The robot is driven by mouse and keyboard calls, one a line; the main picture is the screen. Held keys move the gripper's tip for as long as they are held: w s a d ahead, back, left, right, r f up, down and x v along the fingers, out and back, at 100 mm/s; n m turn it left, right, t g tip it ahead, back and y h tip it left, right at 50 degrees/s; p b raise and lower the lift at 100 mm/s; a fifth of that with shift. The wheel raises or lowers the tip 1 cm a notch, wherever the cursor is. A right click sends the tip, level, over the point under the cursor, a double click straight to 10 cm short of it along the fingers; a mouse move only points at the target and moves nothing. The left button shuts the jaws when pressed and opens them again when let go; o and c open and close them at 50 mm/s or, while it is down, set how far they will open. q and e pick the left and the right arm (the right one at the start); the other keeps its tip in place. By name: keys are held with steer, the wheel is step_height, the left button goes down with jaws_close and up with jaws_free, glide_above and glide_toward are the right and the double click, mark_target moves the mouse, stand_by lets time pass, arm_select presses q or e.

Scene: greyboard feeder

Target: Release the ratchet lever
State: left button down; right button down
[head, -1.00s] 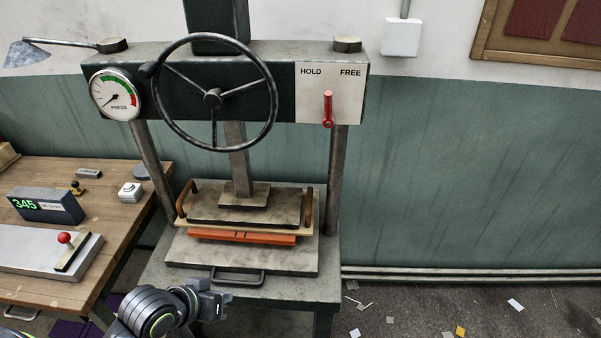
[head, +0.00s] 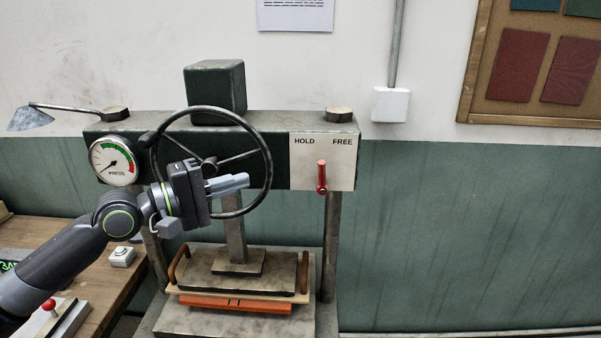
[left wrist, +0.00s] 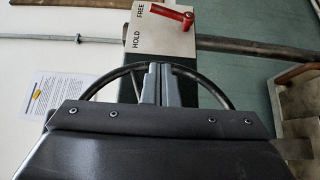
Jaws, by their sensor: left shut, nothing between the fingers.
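The red ratchet lever (head: 322,177) is on a white plate (head: 340,172) marked HOLD and FREE, at the right of the press crossbeam. In the left wrist view the lever (left wrist: 170,14) lies near the top, beyond the fingertips. My left gripper (head: 246,181) is shut and empty, in front of the handwheel (head: 268,165) and left of the lever, with its fingers pointing right. It is clear of the lever. In the left wrist view its closed fingers (left wrist: 160,68) show against the wheel rim. My right gripper is not in view.
The press gauge (head: 113,161) is left of the wheel. Below are the platen (head: 240,268) and an orange piece (head: 235,304) under a tray with brown handles. A wooden bench (head: 95,262) stands at the left. The space right of the press is free.

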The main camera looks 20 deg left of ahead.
mark_target(322, 174)
arm_select(q)
steer(key=p+x, duration=0.1)
steer(key=x, duration=0.2)
steer(key=p+x, duration=0.1)
steer(key=x, duration=0.3)
steer(key=d+p+x, duration=0.1)
steer(key=x, duration=0.3)
steer(key=shift+s+a+r+p, duration=0.1)
steer(key=shift+s+p, duration=0.2)
steer(key=shift+s, duration=0.1)
steer(key=shift+d+p, duration=0.4)
steer(key=shift+d, duration=0.75)
steer(key=shift+w+d+r+p, duration=0.1)
steer(key=shift+d+r+p, duration=0.15)
steer(key=shift+p, duration=0.6)
steer(key=shift+f, duration=0.1)
steer(key=shift+w, duration=0.1)
